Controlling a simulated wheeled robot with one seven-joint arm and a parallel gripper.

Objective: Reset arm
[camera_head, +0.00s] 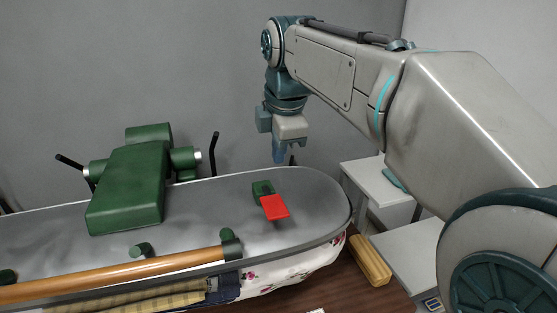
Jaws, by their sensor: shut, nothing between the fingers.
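My gripper (280,150) points down above the far right part of a grey pressing board (310,200). It is shut and holds nothing. My arm reaches in from the right side of the picture, bends at the top and hangs the gripper down. The gripper is apart from the red piece (275,207) with a green block (262,188) that lies on the board below and in front of it.
A large green machine part (130,190) with black handles stands on the board's left. A wooden rail (120,270) runs along the front edge. White shelves (385,195) and a yellow block (370,260) are at right. A grey wall is behind.

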